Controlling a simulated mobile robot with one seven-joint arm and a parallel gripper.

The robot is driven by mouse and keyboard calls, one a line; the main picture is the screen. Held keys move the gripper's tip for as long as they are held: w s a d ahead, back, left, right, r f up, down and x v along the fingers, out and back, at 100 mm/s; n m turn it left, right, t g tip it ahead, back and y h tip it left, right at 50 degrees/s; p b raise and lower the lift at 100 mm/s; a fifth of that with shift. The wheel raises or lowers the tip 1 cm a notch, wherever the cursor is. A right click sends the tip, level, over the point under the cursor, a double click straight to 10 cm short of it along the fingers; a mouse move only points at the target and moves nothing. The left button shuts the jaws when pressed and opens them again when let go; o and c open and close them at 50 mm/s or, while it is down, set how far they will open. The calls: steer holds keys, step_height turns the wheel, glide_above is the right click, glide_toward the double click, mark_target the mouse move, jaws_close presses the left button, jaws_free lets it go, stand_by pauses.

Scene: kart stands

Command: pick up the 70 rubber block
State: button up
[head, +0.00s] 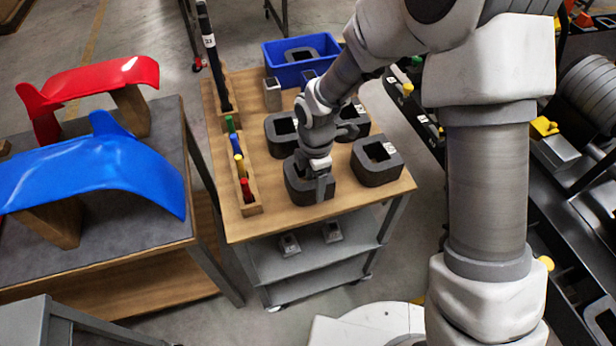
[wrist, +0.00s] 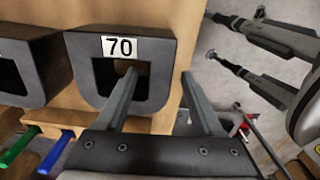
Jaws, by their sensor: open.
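The 70 rubber block (wrist: 82,75) is a dark, thick-walled block with a square opening and a white "70" label, shown in the wrist view. In the head view, the dark block under my gripper (head: 298,190) appears to be this one, but its label cannot be read there. My gripper (wrist: 159,74) is open and empty. In the wrist view its left finger overlaps the block's opening and its right finger is just right of the block's right wall. I cannot tell how deep the fingertips are. My gripper also shows in the head view (head: 322,192).
Other dark blocks stand close by on the wooden cart top, including one to the right (head: 377,160) and one behind (head: 282,135). A rack of coloured handles (head: 243,180) lines the left edge. A blue bin (head: 290,72) stands at the back.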

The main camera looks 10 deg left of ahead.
steer(key=shift+f, duration=0.55)
jaws_close()
steer(key=shift+r, duration=0.1)
stand_by(0.9)
